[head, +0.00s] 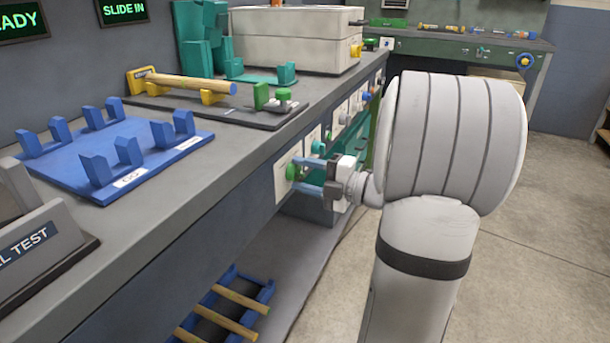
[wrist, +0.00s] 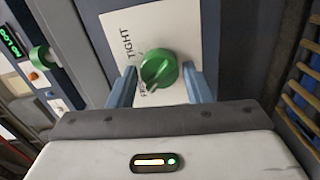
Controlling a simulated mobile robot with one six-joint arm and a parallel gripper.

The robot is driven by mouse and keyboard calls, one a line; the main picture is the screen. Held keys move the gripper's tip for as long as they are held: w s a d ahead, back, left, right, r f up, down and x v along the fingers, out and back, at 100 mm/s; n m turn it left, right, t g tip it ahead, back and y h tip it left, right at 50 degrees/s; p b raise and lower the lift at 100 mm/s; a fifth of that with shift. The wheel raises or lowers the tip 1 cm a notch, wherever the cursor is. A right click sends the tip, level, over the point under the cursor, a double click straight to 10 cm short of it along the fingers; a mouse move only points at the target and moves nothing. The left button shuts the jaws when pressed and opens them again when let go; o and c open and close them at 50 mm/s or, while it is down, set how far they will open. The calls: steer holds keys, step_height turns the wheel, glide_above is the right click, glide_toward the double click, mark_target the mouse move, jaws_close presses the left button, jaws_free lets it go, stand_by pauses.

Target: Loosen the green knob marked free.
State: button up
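The green knob (wrist: 158,69) sits on a white plate (wrist: 120,25) on the bench front. In the wrist view the plate reads "TIGHT", and a second word, partly hidden beside the knob, starts with "F". The knob's raised ridge slants toward that second word. My gripper (wrist: 158,84) is open, with one blue finger on each side of the knob and narrow gaps showing. I cannot tell whether a finger touches it. In the head view the knob (head: 292,171) shows at the tips of my gripper (head: 304,175).
More panels with knobs (head: 316,146) run along the bench front. The bench top holds a blue cradle plate (head: 60,172) and a wooden rod (head: 190,84) on a dark fixture. A blue rack with wooden rods (head: 240,300) stands below. The floor at right is clear.

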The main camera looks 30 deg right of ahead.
steer(key=shift+o, duration=1.3)
steer(key=p+v, duration=0.2)
steer(key=v, duration=0.5)
steer(key=shift+s+d, duration=0.25)
steer(key=shift+s, duration=0.05)
